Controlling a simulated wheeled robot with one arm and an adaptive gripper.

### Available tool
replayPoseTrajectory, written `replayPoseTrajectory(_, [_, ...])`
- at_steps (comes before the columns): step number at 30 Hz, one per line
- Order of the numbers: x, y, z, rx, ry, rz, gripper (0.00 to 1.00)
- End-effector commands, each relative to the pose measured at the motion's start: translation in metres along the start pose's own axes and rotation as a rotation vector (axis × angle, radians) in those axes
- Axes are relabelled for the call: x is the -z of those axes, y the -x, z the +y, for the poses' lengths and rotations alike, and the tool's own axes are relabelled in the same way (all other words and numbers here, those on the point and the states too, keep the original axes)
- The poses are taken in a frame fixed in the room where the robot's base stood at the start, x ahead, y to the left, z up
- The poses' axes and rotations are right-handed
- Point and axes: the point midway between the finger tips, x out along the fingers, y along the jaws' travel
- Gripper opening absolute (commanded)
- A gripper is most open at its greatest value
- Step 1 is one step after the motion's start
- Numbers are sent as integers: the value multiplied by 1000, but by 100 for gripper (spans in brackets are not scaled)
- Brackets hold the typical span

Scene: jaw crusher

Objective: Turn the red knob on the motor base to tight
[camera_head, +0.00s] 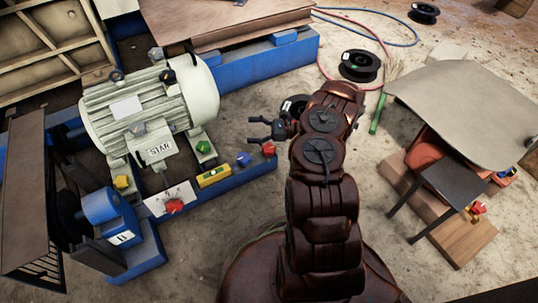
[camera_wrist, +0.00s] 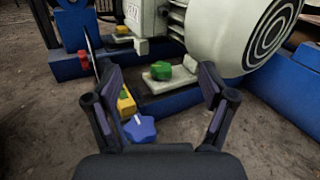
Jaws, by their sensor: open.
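The cream motor (camera_head: 150,105) sits on the blue motor base (camera_head: 235,180). One red knob (camera_head: 174,206) is at the front of the base by a white plate; a red knob also shows at the left of the wrist view (camera_wrist: 83,60). Another red knob (camera_head: 269,149) is at the base's right end, just below my gripper in the head view. My gripper (camera_head: 252,131) is open and empty; its spread fingers also show in the wrist view (camera_wrist: 160,80). A blue knob (camera_wrist: 139,128) and a green knob (camera_wrist: 162,72) lie in view between or below the fingers.
A yellow level-like block (camera_head: 213,176) lies on the base, and a yellow knob (camera_head: 121,182) is at its left. A blue housing (camera_head: 100,207) stands at lower left. A grey-topped table (camera_head: 470,110) stands at right. Black reels (camera_head: 360,66) and hoses lie on the floor.

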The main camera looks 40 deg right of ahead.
Motion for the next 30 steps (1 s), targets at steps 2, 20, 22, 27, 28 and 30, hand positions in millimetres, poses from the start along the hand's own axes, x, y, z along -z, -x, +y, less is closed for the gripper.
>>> replayPoseTrajectory(2, [40,25,-1,67,-27,8,82])
replayPoseTrajectory(20, [167,134,14,336,-122,44,82])
replayPoseTrajectory(22, [168,132,13,337,-122,43,82])
replayPoseTrajectory(27, [168,120,7,335,-119,41,82])
replayPoseTrajectory(28, [168,116,6,335,-119,41,82])
replayPoseTrajectory(30, [169,108,3,334,-117,42,82])
